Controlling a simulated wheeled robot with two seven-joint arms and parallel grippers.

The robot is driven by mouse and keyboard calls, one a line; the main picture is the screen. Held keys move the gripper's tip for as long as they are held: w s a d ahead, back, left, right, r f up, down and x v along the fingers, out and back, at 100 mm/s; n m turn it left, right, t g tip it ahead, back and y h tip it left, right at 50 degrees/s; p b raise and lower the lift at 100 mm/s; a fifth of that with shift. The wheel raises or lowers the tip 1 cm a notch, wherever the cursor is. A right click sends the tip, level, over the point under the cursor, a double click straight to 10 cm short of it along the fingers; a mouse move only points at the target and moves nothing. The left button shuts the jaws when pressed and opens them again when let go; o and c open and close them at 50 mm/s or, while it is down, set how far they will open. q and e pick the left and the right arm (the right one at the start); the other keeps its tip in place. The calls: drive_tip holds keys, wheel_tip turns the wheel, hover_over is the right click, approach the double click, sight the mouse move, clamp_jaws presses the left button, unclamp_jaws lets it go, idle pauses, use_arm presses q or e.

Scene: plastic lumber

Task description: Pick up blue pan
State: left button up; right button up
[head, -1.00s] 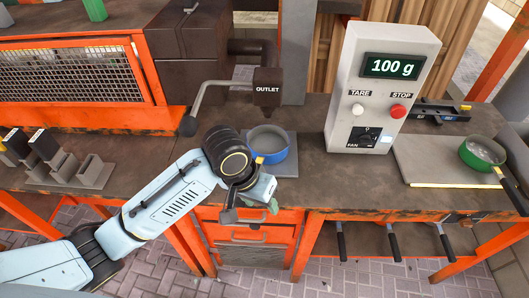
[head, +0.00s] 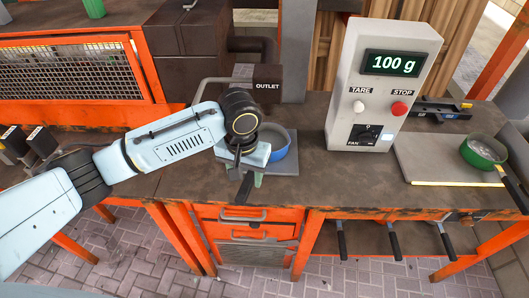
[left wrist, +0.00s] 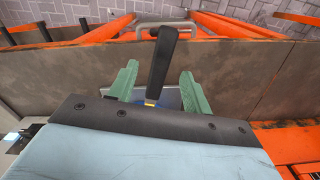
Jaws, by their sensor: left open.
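The blue pan (head: 283,151) stands on a grey plate below the outlet in the head view, partly covered by my left arm. Its dark handle (head: 244,189) points toward the bench's front edge. My left gripper (head: 258,179) is above the handle side of the pan. In the left wrist view, its green fingers (left wrist: 158,74) are open, one on each side of the dark handle (left wrist: 163,55). Only a bit of the pan's blue body (left wrist: 170,98) shows there; the gripper's housing hides the rest. My right gripper is not in view.
A scale box (head: 384,85) reading 100 g stands to the right of the pan. A green pan (head: 484,151) sits on a grey plate at the far right. The outlet block (head: 268,86) is behind the blue pan. Orange drawers (head: 243,230) are below the bench edge.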

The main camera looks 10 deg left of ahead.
sight(245, 187)
use_arm(q)
drive_tip(key=shift+s+a+f+b, duration=0.1)
drive_tip(key=shift+s+f+b, duration=0.05)
drive_tip(key=shift+f, duration=1.4)
drive_tip(key=shift+s+a+f+b, duration=0.1)
drive_tip(key=shift+s+f+b, duration=0.05)
drive_tip(key=shift+f, duration=1.4)
drive_tip(key=shift+c, duration=0.4)
drive_tip(key=shift+w+d+r, duration=0.1)
clamp_jaws()
